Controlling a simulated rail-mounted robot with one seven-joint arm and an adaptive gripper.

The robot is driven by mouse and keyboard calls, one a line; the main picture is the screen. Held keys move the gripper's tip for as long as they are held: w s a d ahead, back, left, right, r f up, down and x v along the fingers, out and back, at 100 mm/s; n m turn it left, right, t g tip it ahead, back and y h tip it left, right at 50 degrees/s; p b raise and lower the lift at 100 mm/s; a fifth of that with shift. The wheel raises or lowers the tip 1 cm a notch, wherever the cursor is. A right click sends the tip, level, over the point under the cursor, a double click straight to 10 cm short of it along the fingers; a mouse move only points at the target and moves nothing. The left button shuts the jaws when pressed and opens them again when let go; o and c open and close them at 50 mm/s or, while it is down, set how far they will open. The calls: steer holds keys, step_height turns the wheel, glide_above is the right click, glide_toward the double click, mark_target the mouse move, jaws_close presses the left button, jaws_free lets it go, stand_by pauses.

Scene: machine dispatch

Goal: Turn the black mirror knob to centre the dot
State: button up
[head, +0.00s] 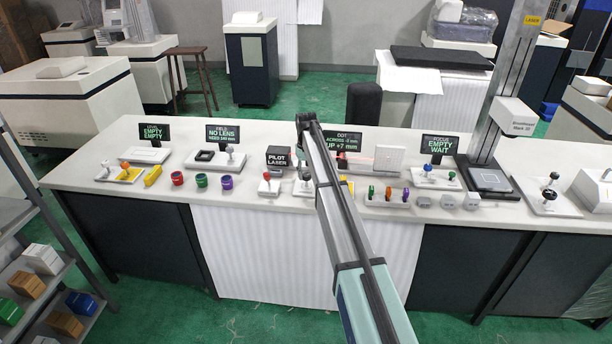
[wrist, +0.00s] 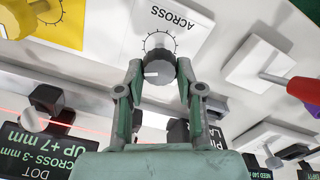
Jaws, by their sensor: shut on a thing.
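The black knob (wrist: 159,66) with a white mark sits on a white plate with a tick dial labelled ACROSS, in the wrist view. My gripper (wrist: 159,70) is shut on this knob, one finger on each side. In the head view my arm hides the knob and most of the gripper. The DOT display (head: 349,143) reads a small minus value ACROSS and UP +7 mm; the wrist view shows the same display (wrist: 40,150) upside down, with ACROSS seemingly -3 mm. A white target screen (head: 390,157) stands right of my arm; the dot on it is too small to make out.
A red-handled lever (wrist: 290,82) is on the other side. The pilot laser box (head: 278,157) stands left of my arm. Knob trays and cups line the bench (head: 260,222).

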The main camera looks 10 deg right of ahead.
mark_target(307, 174)
steer(key=m+b, duration=0.1)
steer(key=m, duration=0.3)
steer(key=shift+f+m, duration=0.1)
steer(key=shift+m, duration=0.2)
steer(key=shift+d+m, duration=0.1)
steer(key=shift+m, duration=1.6)
steer(key=o, duration=1.2)
steer(key=shift+c, duration=0.2)
step_height(307, 174, up, 12)
